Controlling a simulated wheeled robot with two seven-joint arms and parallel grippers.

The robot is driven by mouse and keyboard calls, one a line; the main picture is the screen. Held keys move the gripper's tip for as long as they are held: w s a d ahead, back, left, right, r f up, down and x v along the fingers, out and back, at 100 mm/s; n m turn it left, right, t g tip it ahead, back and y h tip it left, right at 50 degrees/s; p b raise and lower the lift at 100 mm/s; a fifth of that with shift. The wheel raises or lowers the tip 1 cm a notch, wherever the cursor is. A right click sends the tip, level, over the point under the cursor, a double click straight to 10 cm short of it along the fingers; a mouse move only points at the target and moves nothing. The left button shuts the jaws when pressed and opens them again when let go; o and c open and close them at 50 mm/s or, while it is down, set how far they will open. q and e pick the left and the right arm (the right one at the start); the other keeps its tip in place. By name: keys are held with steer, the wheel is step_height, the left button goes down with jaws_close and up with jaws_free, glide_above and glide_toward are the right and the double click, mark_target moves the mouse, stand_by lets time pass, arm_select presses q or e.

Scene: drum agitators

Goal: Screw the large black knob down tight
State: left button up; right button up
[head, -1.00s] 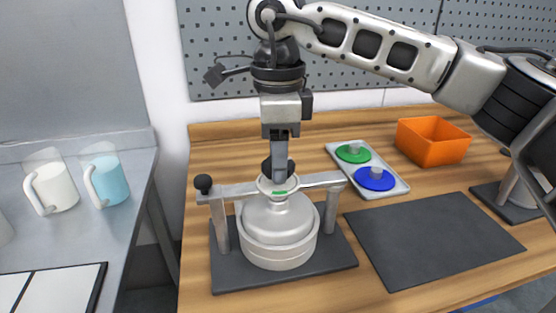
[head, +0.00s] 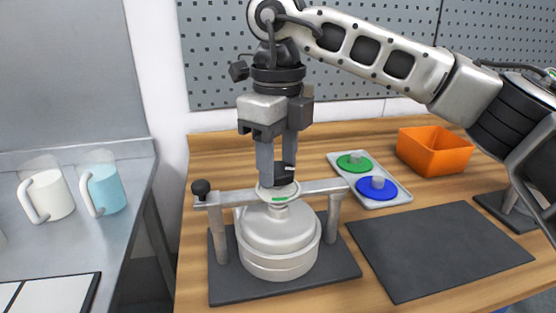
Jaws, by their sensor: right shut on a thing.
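The large black knob (head: 282,174) sits above the middle of the clamp crossbar (head: 318,187), over a pale disc with a green mark (head: 279,198). My right gripper (head: 277,172) points straight down and is shut on the knob, with one finger on each side. The fingers hide much of the knob. The crossbar rests on two posts and spans a silver drum (head: 278,242) on a dark base plate (head: 335,270). I cannot tell how tight the knob is. My left gripper is not in view.
A small black ball knob (head: 202,188) tops the crossbar's left end. To the right are a tray (head: 395,198) with green (head: 348,164) and blue (head: 384,190) discs, an orange bin (head: 436,150) and a bare dark mat (head: 440,248). Mugs (head: 106,190) stand on the left counter.

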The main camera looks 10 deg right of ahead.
mark_target(279, 168)
steer(key=shift+r, duration=0.3)
steer(key=o, duration=1)
steer(key=shift+f, duration=0.1)
step_height(279, 168, up, 16)
steer(key=p, duration=0.3)
